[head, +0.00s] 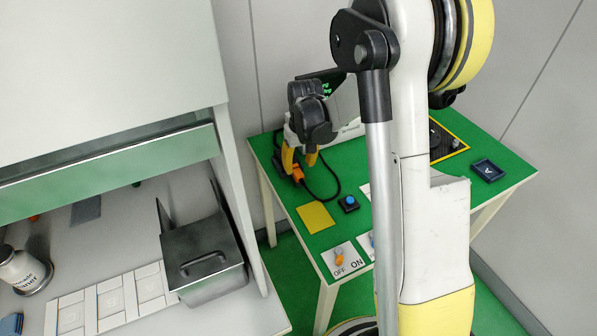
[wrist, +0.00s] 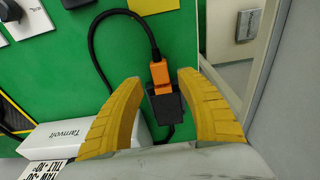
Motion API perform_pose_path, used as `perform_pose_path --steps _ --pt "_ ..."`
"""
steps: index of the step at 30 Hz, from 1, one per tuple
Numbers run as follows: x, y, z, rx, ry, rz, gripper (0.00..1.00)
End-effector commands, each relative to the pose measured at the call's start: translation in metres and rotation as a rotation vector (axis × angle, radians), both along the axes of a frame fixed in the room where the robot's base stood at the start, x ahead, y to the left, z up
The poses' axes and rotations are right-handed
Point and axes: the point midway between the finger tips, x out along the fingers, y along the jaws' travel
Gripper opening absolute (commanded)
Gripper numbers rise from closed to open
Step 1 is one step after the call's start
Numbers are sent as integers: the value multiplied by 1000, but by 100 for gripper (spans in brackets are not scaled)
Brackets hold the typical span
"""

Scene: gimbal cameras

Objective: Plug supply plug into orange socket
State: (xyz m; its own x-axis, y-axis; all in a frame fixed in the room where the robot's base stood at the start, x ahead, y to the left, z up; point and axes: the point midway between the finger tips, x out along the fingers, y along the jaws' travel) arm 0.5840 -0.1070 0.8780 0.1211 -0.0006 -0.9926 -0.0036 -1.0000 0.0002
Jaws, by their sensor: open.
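An orange connector (wrist: 158,73), which looks like the orange socket, lies on the green table with a black cable at its far end. A black block (wrist: 165,104), possibly the supply plug, sits right against its near end; I cannot tell whether the two are joined. My gripper (wrist: 160,84) is open, with a yellow finger on either side of the black block and a gap on both sides. In the head view my gripper (head: 299,160) points down at the table's left back edge, and the orange connector (head: 298,175) shows just below its fingers.
A white box marked "Tarnvolt" (wrist: 72,138) stands left of the fingers. The black cable (wrist: 91,45) loops across the table. A yellow square (head: 315,217), a blue button (head: 349,203) and an ON/OFF switch panel (head: 341,262) are nearby. A grey cabinet (head: 232,170) stands left.

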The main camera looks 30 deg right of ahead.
Motion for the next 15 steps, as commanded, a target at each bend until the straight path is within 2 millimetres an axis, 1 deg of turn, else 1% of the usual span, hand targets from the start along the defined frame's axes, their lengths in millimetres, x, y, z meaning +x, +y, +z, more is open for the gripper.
perform_pose_path --steps 1,6,10,15 --pt "-2 0 12 0 0 0 44" --pt "-6 0 47 0 0 0 44" --pt "-8 0 65 0 0 0 44" --pt "-9 0 74 0 0 0 44"
